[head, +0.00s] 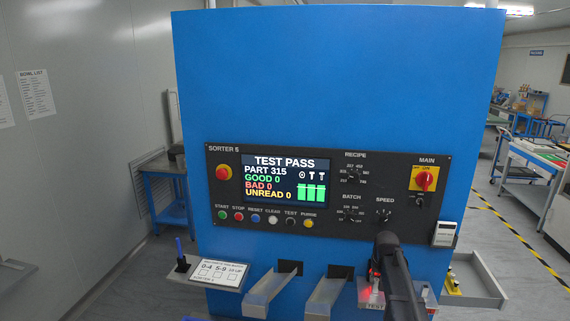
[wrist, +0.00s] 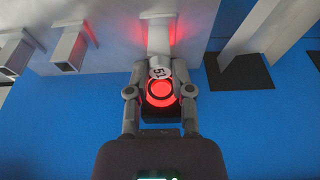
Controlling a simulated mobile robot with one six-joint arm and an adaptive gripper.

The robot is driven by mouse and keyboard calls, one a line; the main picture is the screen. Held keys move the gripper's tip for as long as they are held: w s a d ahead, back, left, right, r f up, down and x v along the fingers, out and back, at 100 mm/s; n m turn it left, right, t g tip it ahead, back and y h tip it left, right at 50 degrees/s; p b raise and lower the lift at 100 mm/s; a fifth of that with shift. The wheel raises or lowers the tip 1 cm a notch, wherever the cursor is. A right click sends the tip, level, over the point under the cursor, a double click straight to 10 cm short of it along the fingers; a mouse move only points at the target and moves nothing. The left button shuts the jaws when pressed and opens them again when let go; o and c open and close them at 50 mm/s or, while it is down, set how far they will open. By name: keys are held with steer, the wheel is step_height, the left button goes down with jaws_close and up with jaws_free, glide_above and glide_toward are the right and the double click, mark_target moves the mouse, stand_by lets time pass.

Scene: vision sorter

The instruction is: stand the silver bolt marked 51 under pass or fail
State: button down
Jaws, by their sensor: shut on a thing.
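The silver bolt (wrist: 159,67) shows its 51 mark in the wrist view. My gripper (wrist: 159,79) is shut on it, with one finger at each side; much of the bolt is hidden. A glowing red ring with a dark edge (wrist: 160,93) shows just below the mark, between the fingers. In the head view my dark arm reaches to the machine's lower right, beside a red glow above a sign reading TEST (head: 375,306). The bolt cannot be made out there. The sorter's screen (head: 285,178) reads TEST PASS, PART 315, with good, bad and unread at 0.
Two grey chutes (head: 264,296) (head: 324,298) stick out left of my arm. A card (head: 217,273) marked 0-4 and 5-9 lies on the left shelf, near a blue pen (head: 179,246). A grey tray (head: 486,290) with yellow items is at the right.

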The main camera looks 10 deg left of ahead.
mark_target(377, 280)
steer(key=shift+r, duration=0.15)
steer(key=shift+w+p+v, duration=0.2)
steer(key=shift+p+v, duration=0.65)
steer(key=shift+p, duration=0.05)
steer(key=shift+w+p+v, duration=0.2)
steer(key=shift+p+v, duration=0.65)
steer(key=shift+p, duration=0.05)
steer(key=shift+w+p+v, duration=0.2)
steer(key=shift+p+v, duration=0.6)
steer(key=shift+p, duration=0.1)
steer(key=shift+r, duration=0.1)
